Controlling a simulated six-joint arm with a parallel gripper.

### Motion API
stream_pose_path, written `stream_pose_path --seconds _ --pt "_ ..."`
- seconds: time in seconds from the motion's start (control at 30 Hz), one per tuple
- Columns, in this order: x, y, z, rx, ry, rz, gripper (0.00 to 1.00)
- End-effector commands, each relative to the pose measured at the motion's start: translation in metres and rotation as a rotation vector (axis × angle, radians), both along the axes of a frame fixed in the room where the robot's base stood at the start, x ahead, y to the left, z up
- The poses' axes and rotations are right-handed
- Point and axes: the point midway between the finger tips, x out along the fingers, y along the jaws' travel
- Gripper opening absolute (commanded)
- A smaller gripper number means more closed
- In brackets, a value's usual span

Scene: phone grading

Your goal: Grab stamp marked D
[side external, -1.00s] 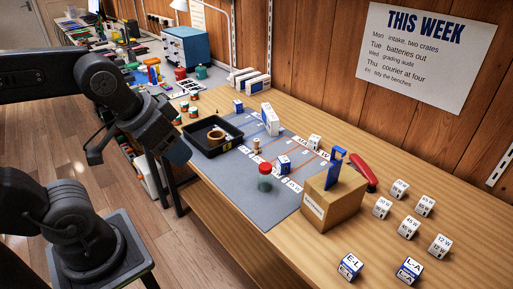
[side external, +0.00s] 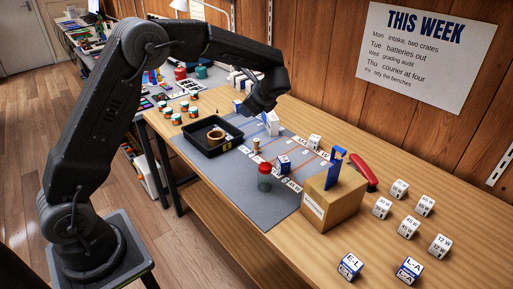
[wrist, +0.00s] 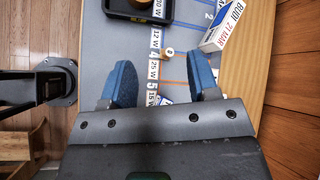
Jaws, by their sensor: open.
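I cannot read a letter D on anything in these frames. A small round wooden piece, possibly a stamp (side external: 256,146), stands on the grey mat (side external: 225,172) beside the black tray. In the wrist view it shows from above as a wooden disc (wrist: 168,52) with a mark too small to read. My gripper (side external: 262,108) hangs above the far part of the mat, near the white and blue box. In the wrist view its blue fingers (wrist: 162,85) are wide apart, with nothing held between them. The wooden piece lies just beyond the fingertips, between their lines.
A black tray (side external: 190,133) holds a brown ring (side external: 216,135). A white and blue box (side external: 271,123) stands upright on the mat. A red-capped jar (side external: 265,177), a cardboard box (side external: 333,204), a red stapler-like tool (side external: 363,172) and several labelled cubes (side external: 409,228) stand nearer.

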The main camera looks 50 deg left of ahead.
Motion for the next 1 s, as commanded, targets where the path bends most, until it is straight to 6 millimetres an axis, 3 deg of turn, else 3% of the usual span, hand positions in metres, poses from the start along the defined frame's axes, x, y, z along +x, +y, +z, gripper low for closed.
stream_pose_path --seconds 0.03,0.1,0.33,1.0 --pt "0.014 0.008 -0.020 0.051 0.059 -0.033 0.55" --pt "0.031 0.019 -0.043 0.126 0.136 -0.085 0.55" --pt "0.066 0.045 -0.105 0.324 0.343 -0.206 0.55" --pt "0.074 0.053 -0.179 0.396 0.425 -0.249 0.55"
